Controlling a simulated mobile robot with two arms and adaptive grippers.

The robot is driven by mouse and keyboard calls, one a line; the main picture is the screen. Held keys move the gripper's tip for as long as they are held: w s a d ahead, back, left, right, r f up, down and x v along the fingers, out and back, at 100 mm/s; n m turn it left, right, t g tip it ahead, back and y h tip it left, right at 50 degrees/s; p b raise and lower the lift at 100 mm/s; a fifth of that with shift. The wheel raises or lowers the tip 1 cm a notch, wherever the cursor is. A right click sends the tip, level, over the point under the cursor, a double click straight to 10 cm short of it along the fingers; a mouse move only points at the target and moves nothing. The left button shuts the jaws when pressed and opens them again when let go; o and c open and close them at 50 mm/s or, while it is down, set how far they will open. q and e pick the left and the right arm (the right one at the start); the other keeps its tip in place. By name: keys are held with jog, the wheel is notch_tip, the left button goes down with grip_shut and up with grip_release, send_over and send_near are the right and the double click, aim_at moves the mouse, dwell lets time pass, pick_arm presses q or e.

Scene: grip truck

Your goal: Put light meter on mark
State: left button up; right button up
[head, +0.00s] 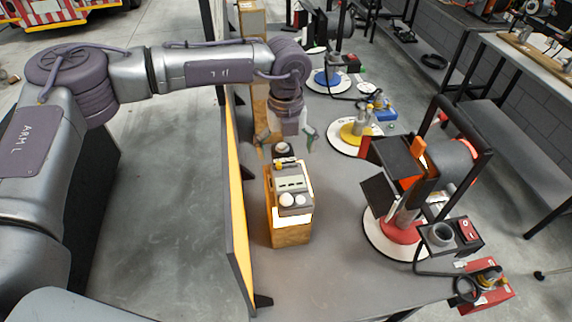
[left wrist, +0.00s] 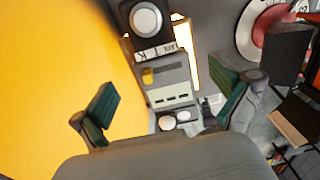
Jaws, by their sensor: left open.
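The light meter (head: 290,180) is a grey boxy device with a dark round head and white dome at its far end, plus a yellow button and pale knobs. It rests on a wooden block (head: 291,234) on the grey table. In the left wrist view the meter (left wrist: 168,75) lies between my fingers, with its dome at the top. My left gripper (head: 286,140) is open above the meter's far end, its green-padded fingers (left wrist: 168,105) apart and empty. I cannot make out which spot is the mark. My right gripper is not in view.
A yellow-orange panel (head: 238,190) stands along the table's left side, close to my left gripper. Lamp stands on round white discs with red (head: 375,240), yellow (head: 345,145) and blue (head: 318,87) centres line the right.

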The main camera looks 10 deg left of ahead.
aim_at(286, 165)
pick_arm(q)
notch_tip(286, 165, up, 7)
jog(key=b, duration=0.2)
jog(key=shift+r, duration=0.15)
dwell(1.9)
jog(key=shift+c, duration=0.2)
